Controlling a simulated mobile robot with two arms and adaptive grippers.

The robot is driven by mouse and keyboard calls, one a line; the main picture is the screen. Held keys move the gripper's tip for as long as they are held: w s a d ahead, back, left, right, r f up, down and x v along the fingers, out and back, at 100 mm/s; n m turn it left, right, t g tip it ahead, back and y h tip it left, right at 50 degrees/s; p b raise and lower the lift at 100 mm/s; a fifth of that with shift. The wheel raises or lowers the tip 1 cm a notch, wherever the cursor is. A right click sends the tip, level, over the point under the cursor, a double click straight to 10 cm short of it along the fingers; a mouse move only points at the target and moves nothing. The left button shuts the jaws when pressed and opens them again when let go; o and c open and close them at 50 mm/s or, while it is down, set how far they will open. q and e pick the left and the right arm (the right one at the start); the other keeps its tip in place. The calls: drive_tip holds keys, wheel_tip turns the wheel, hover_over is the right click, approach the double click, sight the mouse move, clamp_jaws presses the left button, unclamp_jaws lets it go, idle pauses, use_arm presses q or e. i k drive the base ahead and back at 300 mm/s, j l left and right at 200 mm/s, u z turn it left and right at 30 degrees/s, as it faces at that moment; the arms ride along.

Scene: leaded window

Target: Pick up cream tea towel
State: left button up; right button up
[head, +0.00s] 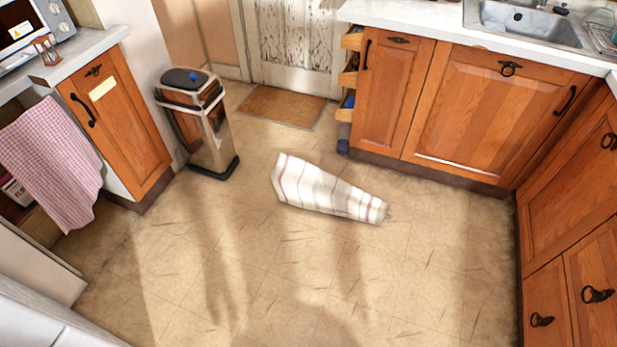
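The cream tea towel (325,190) lies loosely folded on the tiled floor near the middle of the head view. It is cream with thin reddish stripes, wider at its left end and narrowing to the lower right. Nothing covers it. Neither of my grippers shows in the head view.
A shiny pedal bin (195,125) stands to the towel's left. A brown doormat (281,105) lies by the worn white door (290,45). Wooden cupboards (490,115) line the right side. A pink checked cloth (50,163) hangs at the left. The floor (270,280) in front is clear.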

sight(297, 183)
drive_tip(key=i+j+z, duration=0.2)
drive_tip(key=z, duration=0.15)
drive_tip(key=i+j+z, duration=0.15)
drive_tip(key=z, duration=0.2)
drive_tip(key=i+j+z, duration=0.15)
drive_tip(key=j+z, duration=0.15)
